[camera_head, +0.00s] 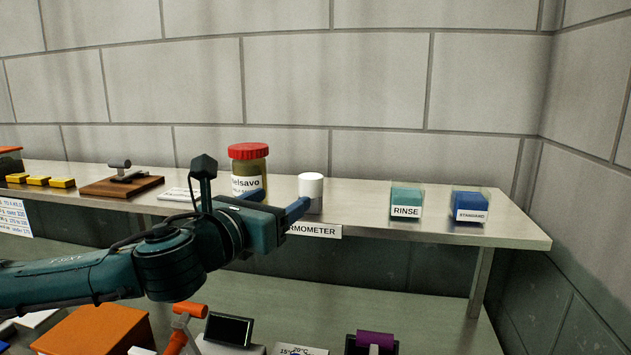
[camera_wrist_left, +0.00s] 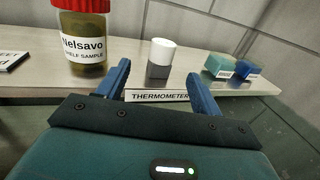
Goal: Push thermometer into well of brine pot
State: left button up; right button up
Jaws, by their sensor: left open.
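A white-topped cylinder with a grey lower part (camera_head: 311,187) stands upright on the shelf behind a label reading THERMOMETER (camera_head: 318,231). It also shows in the left wrist view (camera_wrist_left: 161,52), beyond and between the spread fingers. My left gripper (camera_head: 278,205) is open and empty at the shelf's front edge, and its fingers (camera_wrist_left: 160,78) point toward the cylinder without visibly closing on it. In the head view its right finger overlaps the cylinder's lower left side. I cannot identify the brine pot in either view. My right gripper is not in view.
A red-lidded Nelsavo jar (camera_head: 248,168) stands just left of the cylinder. Teal RINSE (camera_head: 406,202) and blue STANDARD (camera_head: 469,206) blocks stand to the right. Below the shelf are an orange box (camera_head: 95,332), a dark screen (camera_head: 229,329) and a purple-topped item (camera_head: 375,339).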

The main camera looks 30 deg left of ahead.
aim_at(305, 185)
pick_arm(q)
jog(key=w, duration=0.5)
jog(key=shift+w+d, duration=0.1)
jog(key=shift+w, duration=0.15)
jog(key=w+p, duration=0.1)
jog(key=w, duration=0.1)
jog(key=w+p, duration=0.1)
jog(key=w, duration=0.2)
jog(key=shift+w+d+r, duration=0.2)
jog(key=shift+w, duration=0.1)
jog(key=c, duration=1.1)
